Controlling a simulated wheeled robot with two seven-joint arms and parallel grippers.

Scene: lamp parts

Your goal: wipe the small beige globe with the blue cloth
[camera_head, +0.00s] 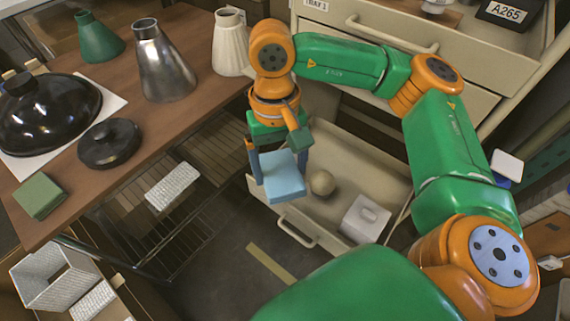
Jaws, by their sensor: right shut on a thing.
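The small beige globe (322,182) lies in an open beige drawer (365,160), near the drawer's middle. My right gripper (278,172) is shut on the blue cloth (284,184), a folded light-blue block. It holds the cloth over the left part of the drawer, just left of the globe. In this view the cloth and globe look close but apart; I cannot tell the depth between them. My left gripper is not in view.
A white lidded box (364,218) sits in the drawer, right of the globe. The wooden table (190,112) at left bears a silver cone shade (163,62), a pleated white shade (230,45), a black dome (48,112) and a green block (40,196). A wire rack stands below.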

